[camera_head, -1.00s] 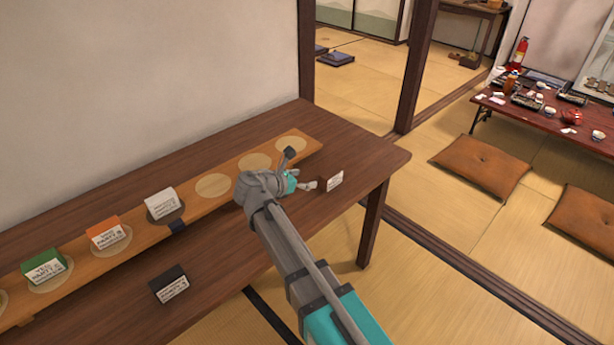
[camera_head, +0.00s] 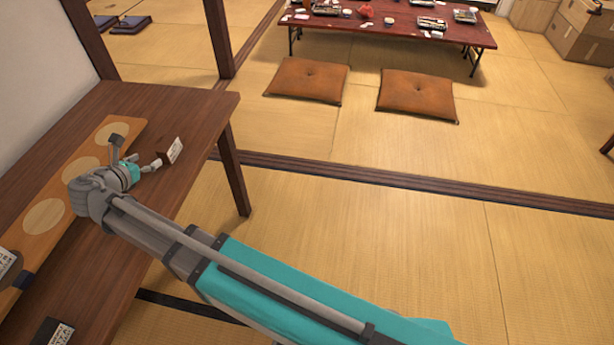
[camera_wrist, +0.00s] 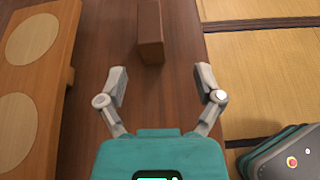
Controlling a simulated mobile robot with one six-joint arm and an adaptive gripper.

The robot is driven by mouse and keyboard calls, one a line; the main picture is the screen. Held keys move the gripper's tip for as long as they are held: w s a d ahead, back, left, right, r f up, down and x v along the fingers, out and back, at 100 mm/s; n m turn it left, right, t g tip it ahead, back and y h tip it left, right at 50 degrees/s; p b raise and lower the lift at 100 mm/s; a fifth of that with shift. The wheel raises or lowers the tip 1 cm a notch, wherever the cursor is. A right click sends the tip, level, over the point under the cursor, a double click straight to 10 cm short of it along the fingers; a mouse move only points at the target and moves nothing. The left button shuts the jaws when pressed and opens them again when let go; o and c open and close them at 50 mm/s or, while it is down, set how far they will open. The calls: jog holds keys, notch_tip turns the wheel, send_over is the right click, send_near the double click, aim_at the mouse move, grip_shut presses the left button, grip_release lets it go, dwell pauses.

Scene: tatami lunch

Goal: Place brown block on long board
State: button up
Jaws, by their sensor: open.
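The brown block (camera_head: 170,151) stands on the dark table near its right end and has a white label on one face. It also shows in the wrist view (camera_wrist: 150,32), just beyond my fingertips. My gripper (camera_head: 138,150) is open and empty, low over the table. In the wrist view my gripper (camera_wrist: 160,82) has its two fingers spread apart, with the block ahead of the gap, a little left of its middle. The long board (camera_head: 65,183) lies to the left of my gripper. It is light wood with pale round spots, and the visible spots at its far end are bare.
A grey block (camera_head: 8,262) sits at the left edge, and a black block (camera_head: 52,333) stands on the table (camera_head: 192,110) at the bottom left. The table's right edge is close to the brown block. Cushions (camera_head: 308,80) and a low red table (camera_head: 390,25) are beyond.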

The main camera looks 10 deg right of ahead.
jog(key=w+d+f+m+g, duration=0.1)
jog(key=d+f+m+g, duration=0.45)
jog(key=d, duration=0.75)
jog(key=w+d+f+m+g, duration=0.1)
jog(key=d+f+m+g, duration=0.1)
jog(key=d+m, duration=0.9)
jog(key=s+d+f+m+g+y, duration=0.1)
jog(key=s+d+m, duration=0.2)
jog(key=d, duration=0.4)
jog(key=s+d+f+m+g+y, duration=0.1)
jog(key=s+d+m+g+y, duration=0.1)
jog(key=d+m, duration=0.4)
jog(key=s+d+f+m+g+y, duration=0.1)
jog(key=s+d+m, duration=0.3)
jog(key=d, duration=0.5)
jog(key=shift+s+f+m+y, duration=0.2)
jog(key=shift+f+m+y, duration=0.05)
jog(key=shift+m+y, duration=0.45)
jog(key=shift+g, duration=0.25)
jog(key=shift+o, duration=0.4)
jog(key=c, duration=0.5)
